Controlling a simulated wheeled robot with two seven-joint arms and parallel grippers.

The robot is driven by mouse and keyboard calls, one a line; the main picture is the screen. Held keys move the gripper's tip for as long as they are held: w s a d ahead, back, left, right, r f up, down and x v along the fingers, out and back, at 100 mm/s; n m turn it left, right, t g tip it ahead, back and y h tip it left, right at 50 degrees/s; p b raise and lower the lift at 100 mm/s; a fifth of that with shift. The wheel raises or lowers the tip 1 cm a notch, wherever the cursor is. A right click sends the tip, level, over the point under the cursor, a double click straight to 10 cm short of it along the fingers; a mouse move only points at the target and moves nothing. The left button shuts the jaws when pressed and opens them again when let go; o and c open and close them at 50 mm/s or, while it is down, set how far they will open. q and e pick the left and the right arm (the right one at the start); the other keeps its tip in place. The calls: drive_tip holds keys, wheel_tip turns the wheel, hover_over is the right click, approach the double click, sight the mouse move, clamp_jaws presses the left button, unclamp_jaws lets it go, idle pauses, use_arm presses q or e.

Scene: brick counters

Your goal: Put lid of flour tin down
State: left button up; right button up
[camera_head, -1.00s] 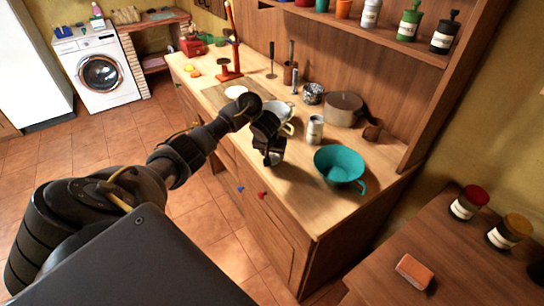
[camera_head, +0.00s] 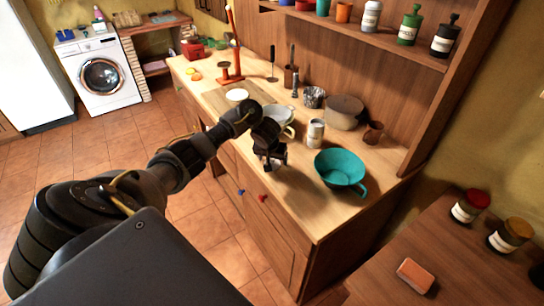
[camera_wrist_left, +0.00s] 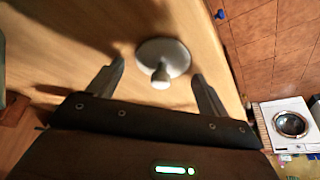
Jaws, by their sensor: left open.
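In the left wrist view, a pale round lid with a knob (camera_wrist_left: 163,57) lies on the wooden counter, knob facing the camera. My left gripper (camera_wrist_left: 157,72) is open, with one finger on each side of the lid and apart from it. In the head view my left gripper (camera_head: 270,163) is over the counter's front edge area and hides the lid. A small pale labelled tin (camera_head: 315,132), perhaps the flour tin, stands upright on the counter to its right. My right gripper is not in view.
A teal colander (camera_head: 340,168) stands right of the gripper, and a pale pot (camera_head: 284,116) stands just behind it. A brown pot (camera_head: 345,112) and a speckled mug (camera_head: 314,97) are farther back. The counter's front edge is close to the gripper.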

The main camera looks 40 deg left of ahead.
use_arm(q)
drive_tip(key=p+v, duration=0.9)
drive_tip(key=v, duration=0.3)
drive_tip(key=shift+p, duration=0.3)
drive_tip(key=shift+r, duration=0.15)
